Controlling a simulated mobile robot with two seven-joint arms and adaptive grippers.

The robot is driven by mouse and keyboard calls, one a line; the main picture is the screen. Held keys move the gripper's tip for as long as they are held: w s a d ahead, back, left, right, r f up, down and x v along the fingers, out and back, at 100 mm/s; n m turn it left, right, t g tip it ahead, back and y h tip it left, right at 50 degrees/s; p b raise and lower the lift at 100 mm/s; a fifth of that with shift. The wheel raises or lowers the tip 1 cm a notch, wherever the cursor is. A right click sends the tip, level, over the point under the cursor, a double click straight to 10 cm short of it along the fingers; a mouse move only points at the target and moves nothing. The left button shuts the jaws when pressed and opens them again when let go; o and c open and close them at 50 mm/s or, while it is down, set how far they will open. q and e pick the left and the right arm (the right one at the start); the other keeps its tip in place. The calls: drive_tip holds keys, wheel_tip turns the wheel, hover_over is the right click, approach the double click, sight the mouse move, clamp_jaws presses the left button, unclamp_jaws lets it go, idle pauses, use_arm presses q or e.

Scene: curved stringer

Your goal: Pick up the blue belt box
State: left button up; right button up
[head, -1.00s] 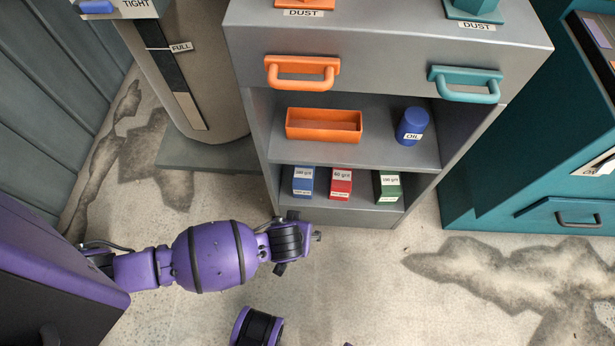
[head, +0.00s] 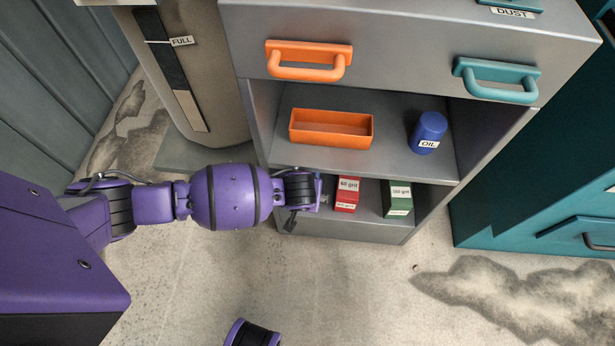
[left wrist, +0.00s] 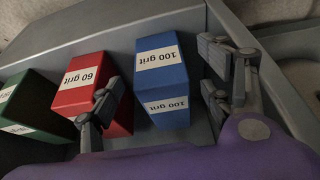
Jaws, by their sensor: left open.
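The blue belt box (left wrist: 163,70), labelled 100 grit, sits on the cabinet's lower shelf (head: 370,208). It shows in the left wrist view but is hidden behind my left gripper in the head view. My left gripper (head: 316,190) is open at the left front of that shelf. In the left wrist view, one finger (left wrist: 98,115) overlaps the red box and the other (left wrist: 230,75) is on the blue box's right. The blue box lies between them in the picture; contact cannot be told. My right gripper is not in view.
A red 60 grit box (head: 347,193) stands close beside the blue one, with a green box (head: 397,198) farther right. The shelf above holds an orange tray (head: 332,128) and a blue oil can (head: 428,132). Orange (head: 308,62) and teal (head: 497,78) handles jut out above.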

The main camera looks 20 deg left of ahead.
use_arm(q)
drive_tip(key=b+x, duration=0.1)
drive_tip(key=x, duration=0.1)
drive_tip(key=b+x, duration=0.2)
drive_tip(key=x, duration=0.1)
drive_tip(key=shift+w, duration=0.4)
drive_tip(key=shift+r, duration=0.1)
drive_tip(key=c, duration=1.6)
drive_tip(key=shift+o, duration=0.2)
drive_tip(key=shift+a+r, duration=0.1)
